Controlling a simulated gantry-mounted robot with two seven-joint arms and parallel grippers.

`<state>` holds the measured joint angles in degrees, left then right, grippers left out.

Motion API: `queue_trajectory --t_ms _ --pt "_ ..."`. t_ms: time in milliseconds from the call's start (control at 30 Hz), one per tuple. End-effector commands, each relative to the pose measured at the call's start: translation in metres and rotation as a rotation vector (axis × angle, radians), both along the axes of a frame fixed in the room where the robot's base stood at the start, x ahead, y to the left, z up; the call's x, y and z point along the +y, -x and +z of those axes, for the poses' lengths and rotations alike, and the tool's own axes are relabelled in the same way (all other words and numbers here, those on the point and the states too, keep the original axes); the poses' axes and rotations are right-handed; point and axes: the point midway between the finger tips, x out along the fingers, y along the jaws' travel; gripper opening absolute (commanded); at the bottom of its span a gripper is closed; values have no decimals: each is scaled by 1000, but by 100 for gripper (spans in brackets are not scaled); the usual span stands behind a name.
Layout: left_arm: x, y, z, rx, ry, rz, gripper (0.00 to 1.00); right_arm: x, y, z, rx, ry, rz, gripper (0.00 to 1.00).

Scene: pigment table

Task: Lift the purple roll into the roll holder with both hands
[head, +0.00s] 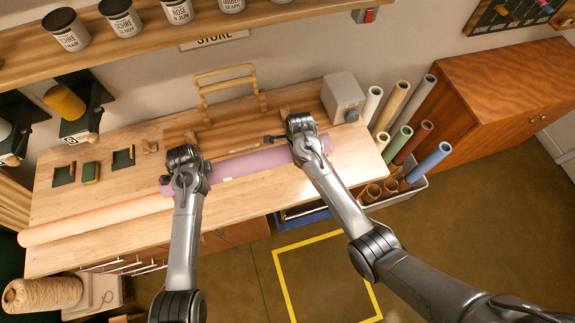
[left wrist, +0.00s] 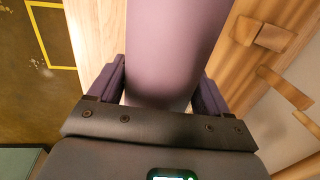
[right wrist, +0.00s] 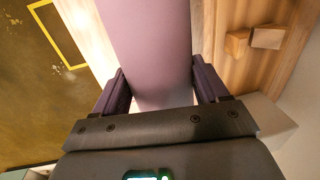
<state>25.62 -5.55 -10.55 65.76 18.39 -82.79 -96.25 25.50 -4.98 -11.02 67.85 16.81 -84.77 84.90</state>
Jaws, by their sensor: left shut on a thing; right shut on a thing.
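The purple roll (head: 250,165) lies across the wooden table, seen in the head view between my two grippers. My left gripper (head: 187,178) is shut on the roll near its left end. In the left wrist view the roll (left wrist: 165,45) runs between both fingers. My right gripper (head: 305,145) is shut on the roll near its right end. In the right wrist view the roll (right wrist: 148,45) fills the space between the fingers. The roll holder looks to be the wooden piece with small blocks (head: 150,146) behind the roll; I cannot tell this for certain.
A peach roll (head: 95,218) lies on the table at the left. A wooden frame (head: 228,88) stands at the back, and a grey box (head: 342,97) at the back right. Several upright rolls (head: 430,163) stand in a bin beyond the table's right edge.

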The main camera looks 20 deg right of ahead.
Motion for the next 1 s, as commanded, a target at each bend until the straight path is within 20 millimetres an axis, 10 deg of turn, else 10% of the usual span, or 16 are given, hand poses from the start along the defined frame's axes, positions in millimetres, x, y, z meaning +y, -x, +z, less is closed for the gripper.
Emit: queue_trajectory --t_ms 1000 --pt "2 -30 1 -2 0 2 23 0 -30 2 -1 0 -2 18"
